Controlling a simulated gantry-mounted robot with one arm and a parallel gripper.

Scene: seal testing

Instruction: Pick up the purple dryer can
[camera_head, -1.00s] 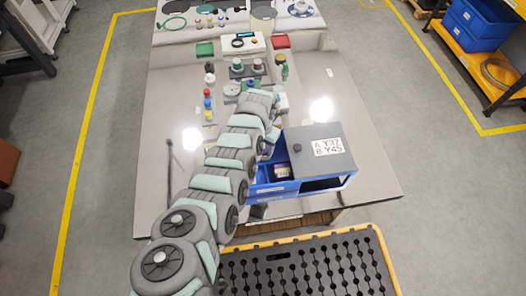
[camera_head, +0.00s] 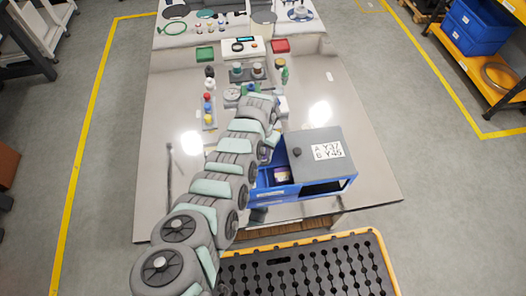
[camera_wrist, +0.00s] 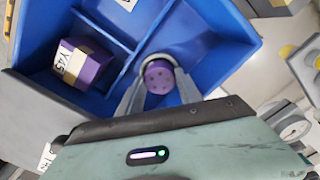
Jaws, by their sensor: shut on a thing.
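The purple dryer can (camera_wrist: 160,77), with a perforated round top and a grey-white rim, is between the two fingers of my gripper (camera_wrist: 160,92) in the wrist view. The fingers are shut on it from both sides. It is over a compartment of the open blue drawer (camera_wrist: 215,32); whether its base touches the floor there is hidden. In the head view my arm hides the gripper and the can. The blue drawer (camera_head: 273,191) shows there, pulled out at the left of a grey-topped cabinet (camera_head: 325,141).
A purple box (camera_wrist: 80,63) with a label sits in a neighbouring drawer compartment, behind a blue divider. It also shows in the head view (camera_head: 282,173). Small coloured parts (camera_head: 208,110) stand left of my arm. The table's right side (camera_head: 365,170) is bare.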

